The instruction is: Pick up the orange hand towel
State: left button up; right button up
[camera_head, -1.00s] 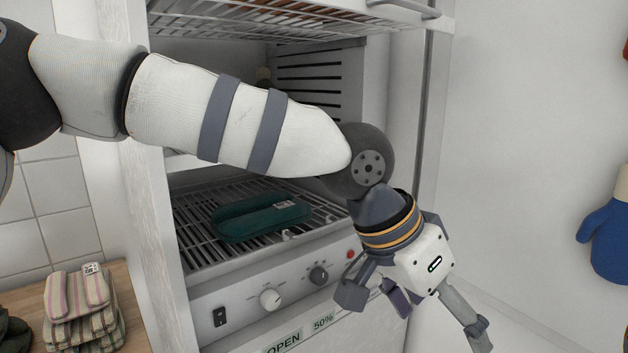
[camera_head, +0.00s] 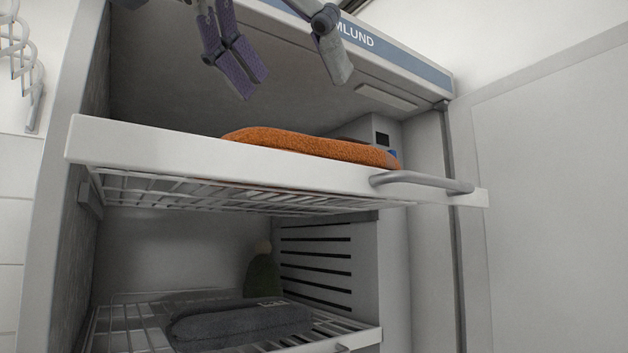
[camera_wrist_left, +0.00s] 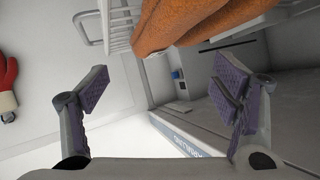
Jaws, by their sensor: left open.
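The orange hand towel (camera_head: 310,147) lies folded on the pulled-out top shelf (camera_head: 240,168) of the drying cabinet. The shelf's white front rim hides its lower part in the head view. My left gripper (camera_head: 292,80) is open and empty, above the towel and apart from it, near the cabinet's top edge. In the left wrist view the towel (camera_wrist_left: 195,25) is at the top, beyond the spread purple finger pads of my gripper (camera_wrist_left: 162,92). My right gripper is not in view.
The shelf has a grey handle (camera_head: 422,184) at its front right. The cabinet's blue-striped top edge (camera_head: 400,55) is close to my left gripper. A dark grey folded cloth (camera_head: 242,322) lies on a lower rack, with a green knitted item (camera_head: 262,275) behind it.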

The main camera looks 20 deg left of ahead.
aim_at(327, 146)
pick_arm(q)
jog(key=x, duration=1)
jog(key=shift+a+f, duration=0.1)
jog(key=shift+f, duration=0.1)
jog(key=shift+s, duration=0.1)
jog(key=c, duration=1.6)
